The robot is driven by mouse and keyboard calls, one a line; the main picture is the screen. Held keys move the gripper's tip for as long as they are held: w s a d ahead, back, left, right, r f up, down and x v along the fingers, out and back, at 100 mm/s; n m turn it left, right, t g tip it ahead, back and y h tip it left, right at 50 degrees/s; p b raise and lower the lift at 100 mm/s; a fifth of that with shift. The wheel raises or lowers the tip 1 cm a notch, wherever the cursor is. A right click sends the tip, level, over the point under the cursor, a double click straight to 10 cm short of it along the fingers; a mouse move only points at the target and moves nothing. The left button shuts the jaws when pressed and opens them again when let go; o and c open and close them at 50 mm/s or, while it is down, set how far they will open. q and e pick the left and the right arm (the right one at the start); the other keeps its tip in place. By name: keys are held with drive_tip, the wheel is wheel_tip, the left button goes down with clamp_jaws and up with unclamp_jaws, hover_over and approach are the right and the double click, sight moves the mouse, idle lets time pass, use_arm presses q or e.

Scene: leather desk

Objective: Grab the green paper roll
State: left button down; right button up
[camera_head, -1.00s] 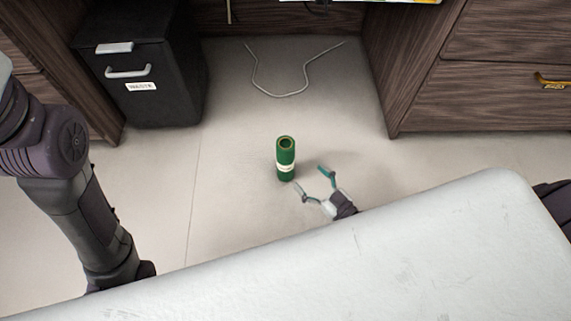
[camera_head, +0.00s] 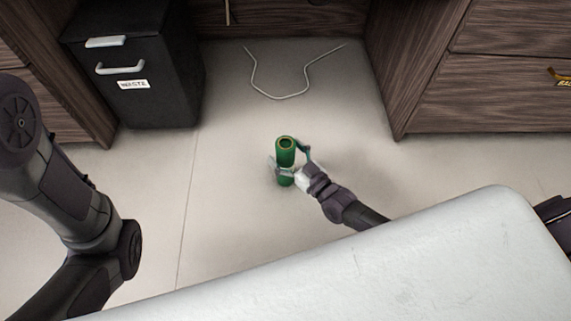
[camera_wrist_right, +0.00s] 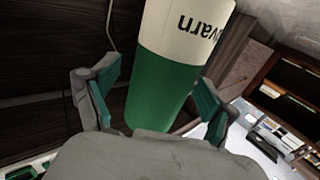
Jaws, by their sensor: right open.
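The green paper roll (camera_head: 285,150) stands upright on the floor in the middle of the head view, with a hollow top and a pale label band. My right gripper (camera_head: 288,160) is at the roll, with one finger on each side of it. In the right wrist view the roll (camera_wrist_right: 165,85) with its white label stands between the two open fingers (camera_wrist_right: 155,95). A gap shows beside the left finger; contact at the right finger cannot be told. My left arm is at the left of the head view, but its gripper is not visible.
Wooden drawers (camera_head: 490,100) are at the right. A pale cable (camera_head: 280,95) lies on the floor behind the roll. The floor (camera_head: 220,200) around the roll is otherwise clear.

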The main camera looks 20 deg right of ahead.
clamp_jaws()
idle(0.4)
